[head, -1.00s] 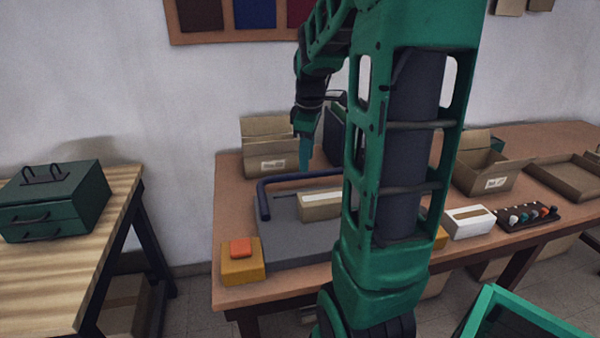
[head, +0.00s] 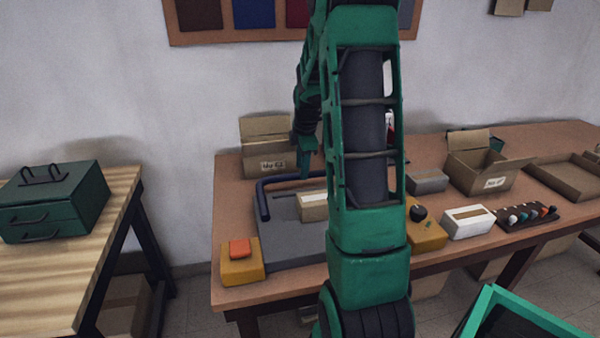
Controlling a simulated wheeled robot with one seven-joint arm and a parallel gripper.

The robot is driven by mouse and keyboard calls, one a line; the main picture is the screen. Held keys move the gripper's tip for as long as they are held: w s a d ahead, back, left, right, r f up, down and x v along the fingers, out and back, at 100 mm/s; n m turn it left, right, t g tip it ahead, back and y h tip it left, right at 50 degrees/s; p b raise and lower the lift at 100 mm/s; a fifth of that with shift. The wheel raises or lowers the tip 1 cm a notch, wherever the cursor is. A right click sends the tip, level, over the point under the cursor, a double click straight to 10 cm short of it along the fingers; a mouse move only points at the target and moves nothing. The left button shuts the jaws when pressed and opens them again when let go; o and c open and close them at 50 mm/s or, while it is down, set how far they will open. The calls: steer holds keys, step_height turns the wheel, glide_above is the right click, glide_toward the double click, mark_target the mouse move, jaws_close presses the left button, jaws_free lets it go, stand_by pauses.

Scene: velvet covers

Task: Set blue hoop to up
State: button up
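The blue hoop (head: 263,200) is a dark blue bent bar on a grey base plate (head: 285,238) on the long brown table. It looks low, with its left side running along the plate and its cross bar towards the back; its right end is hidden behind my arm. My gripper (head: 304,170) points down at the hoop's cross bar, towards the back of the plate. It is small and partly hidden by my arm, so I cannot tell whether it touches the bar or whether its fingers are apart.
A tan box (head: 313,206) sits on the plate. A yellow block with an orange top (head: 240,262) is at the front left. An open carton (head: 268,155) stands behind. Right of my arm are a yellow box with a black knob (head: 426,236), a white box (head: 468,222) and another open carton (head: 480,172).

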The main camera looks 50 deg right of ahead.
steer(key=shift+w+d+f, duration=0.15)
steer(key=shift+f, duration=0.9)
jaws_close()
